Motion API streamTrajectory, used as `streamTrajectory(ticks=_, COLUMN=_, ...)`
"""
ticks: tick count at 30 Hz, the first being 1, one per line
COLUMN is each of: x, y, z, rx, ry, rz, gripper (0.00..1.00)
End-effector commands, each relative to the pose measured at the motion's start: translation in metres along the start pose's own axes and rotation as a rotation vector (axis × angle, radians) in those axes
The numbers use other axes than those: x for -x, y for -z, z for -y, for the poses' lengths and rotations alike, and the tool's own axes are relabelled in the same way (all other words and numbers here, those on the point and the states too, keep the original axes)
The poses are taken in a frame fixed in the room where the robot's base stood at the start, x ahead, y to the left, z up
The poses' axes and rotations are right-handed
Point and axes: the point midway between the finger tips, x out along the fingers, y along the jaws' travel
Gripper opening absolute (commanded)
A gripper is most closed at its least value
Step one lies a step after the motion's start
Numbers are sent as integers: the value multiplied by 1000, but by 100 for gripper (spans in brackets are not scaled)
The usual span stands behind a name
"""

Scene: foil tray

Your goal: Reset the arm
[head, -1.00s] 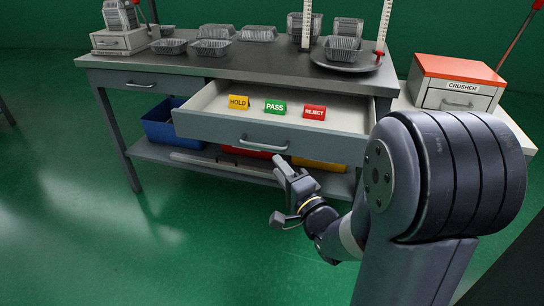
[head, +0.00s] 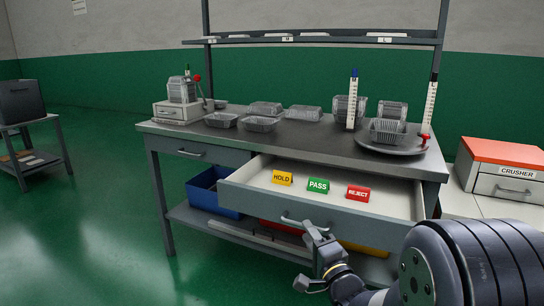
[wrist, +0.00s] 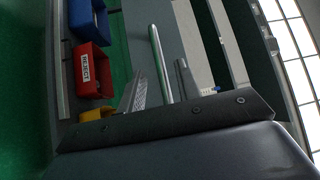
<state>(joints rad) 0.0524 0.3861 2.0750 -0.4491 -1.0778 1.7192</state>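My gripper (head: 305,256) is open and empty, its two fingers spread apart. It is at the front of the open drawer (head: 240,190), with its upper finger close to the drawer handle (head: 291,220). In the wrist view the silver handle bar (wrist: 160,62) runs between the two fingers in the picture. I cannot tell whether the fingers touch it.
The workbench (head: 285,138) carries several foil trays and a round plate (head: 392,148). Blue (head: 205,192), red (wrist: 91,70) and yellow (wrist: 97,113) bins sit on the shelf below. An orange-topped CRUSHER box (head: 505,170) stands right.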

Motion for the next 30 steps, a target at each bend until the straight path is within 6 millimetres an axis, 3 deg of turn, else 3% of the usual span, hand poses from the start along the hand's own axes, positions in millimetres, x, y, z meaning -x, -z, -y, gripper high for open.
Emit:
streamTrajectory(ticks=4, x=-23, y=-1, z=-1, rx=0, ry=2, rz=2, gripper=33)
streamTrajectory(ticks=10, x=-39, y=0, z=0, rx=-1, ry=1, rz=0, gripper=33)
streamTrajectory(ticks=23, x=-41, y=2, z=0, rx=-1, ry=0, rz=0, gripper=33)
streamTrajectory(ticks=30, x=-42, y=-8, z=-3, rx=14, ry=-4, rz=13, gripper=33)
